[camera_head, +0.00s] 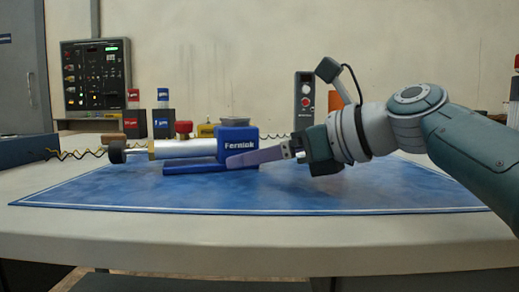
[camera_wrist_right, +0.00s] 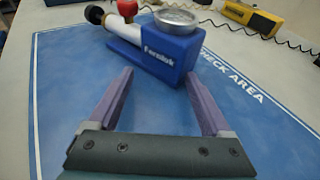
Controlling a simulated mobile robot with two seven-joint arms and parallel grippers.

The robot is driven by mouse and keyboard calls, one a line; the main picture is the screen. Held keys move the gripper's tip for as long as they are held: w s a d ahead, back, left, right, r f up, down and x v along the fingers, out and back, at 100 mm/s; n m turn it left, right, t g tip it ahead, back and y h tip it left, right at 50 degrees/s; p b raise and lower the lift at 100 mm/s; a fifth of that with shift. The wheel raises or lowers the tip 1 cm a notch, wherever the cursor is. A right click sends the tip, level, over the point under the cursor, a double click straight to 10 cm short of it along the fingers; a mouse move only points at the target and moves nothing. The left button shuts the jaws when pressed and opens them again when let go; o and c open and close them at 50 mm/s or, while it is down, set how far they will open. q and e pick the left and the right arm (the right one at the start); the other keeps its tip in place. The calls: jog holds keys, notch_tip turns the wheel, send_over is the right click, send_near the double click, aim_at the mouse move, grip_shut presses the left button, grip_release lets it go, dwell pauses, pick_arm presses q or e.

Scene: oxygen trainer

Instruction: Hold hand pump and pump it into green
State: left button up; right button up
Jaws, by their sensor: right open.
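The hand pump (camera_head: 238,140) lies on a blue mat, with a blue body lettered in white, a silver barrel (camera_head: 183,148) and a black knob (camera_head: 117,152) at its left end. A round gauge (camera_wrist_right: 176,17) sits on top of the body; its needle and any green zone are too small to read. My right gripper (camera_head: 233,161) comes in from the right, low over the mat, its purple fingers level with the pump's body. In the right wrist view, the gripper (camera_wrist_right: 159,74) is open, with the body just ahead of the fingertips and nothing held. My left gripper is not in view.
The blue mat (camera_head: 330,200) covers the table's middle and is mostly bare in front. Behind stand a control panel box (camera_head: 96,75), small red and blue blocks, and a grey box (camera_head: 304,98) with a red knob. A yellow device (camera_wrist_right: 250,17) lies beyond the mat.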

grip_shut()
dwell(0.4)
dwell(1.1)
